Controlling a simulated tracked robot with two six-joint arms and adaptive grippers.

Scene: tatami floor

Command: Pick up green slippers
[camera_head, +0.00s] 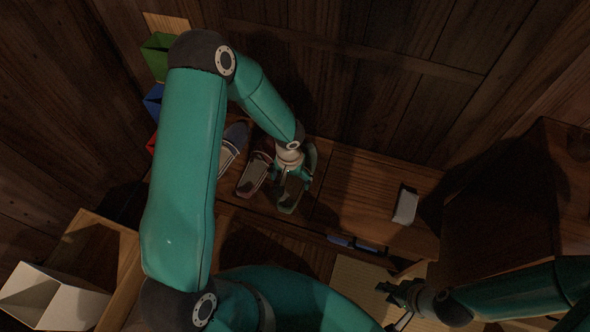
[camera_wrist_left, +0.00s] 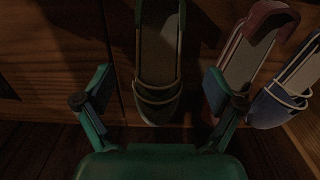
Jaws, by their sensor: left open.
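The green slippers (camera_head: 289,202) lie on the wooden bench, partly hidden under my left gripper in the head view. In the left wrist view one long green slipper (camera_wrist_left: 159,45) lies between the fingers, with bands across its near end. My left gripper (camera_wrist_left: 158,78) is open, with one finger on each side of the slipper and a gap on both sides. In the head view my left gripper (camera_head: 288,176) points down over the slippers. My right gripper (camera_head: 397,297) is low at the right, away from the slippers; its jaw opening is unclear.
Red slippers (camera_head: 253,177) and blue slippers (camera_head: 234,139) lie just left of the green ones. Green (camera_head: 158,57), blue (camera_head: 153,101) and red (camera_head: 152,143) boxes stand at the left. A small pale block (camera_head: 405,205) sits on the bench's right. The bench between is clear.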

